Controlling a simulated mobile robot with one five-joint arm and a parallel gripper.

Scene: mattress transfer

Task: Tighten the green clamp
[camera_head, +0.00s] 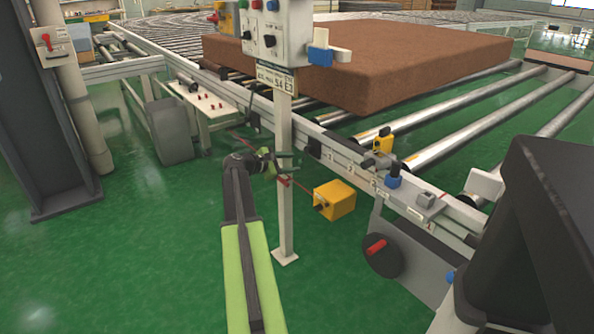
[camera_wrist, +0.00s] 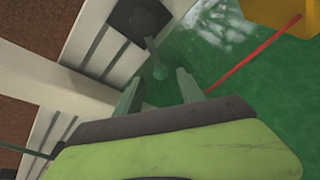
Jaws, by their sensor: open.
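The green clamp shows in the wrist view as a small green knob (camera_wrist: 160,73) on a short grey lever. The lever comes out of a dark square plate (camera_wrist: 141,18) on the pale conveyor rail. My gripper (camera_wrist: 158,92) is open, with one finger on each side of the knob's line. The knob lies between or just beyond the fingertips; I see no clear contact. In the head view my gripper (camera_head: 279,164) is beside the white post, close to the rail. There the clamp is too small and too covered to make out.
A white post (camera_head: 285,205) carrying a control panel (camera_head: 275,32) stands right by my gripper. A brown mattress (camera_head: 385,55) lies on the rollers behind. Green floor is open at the left front.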

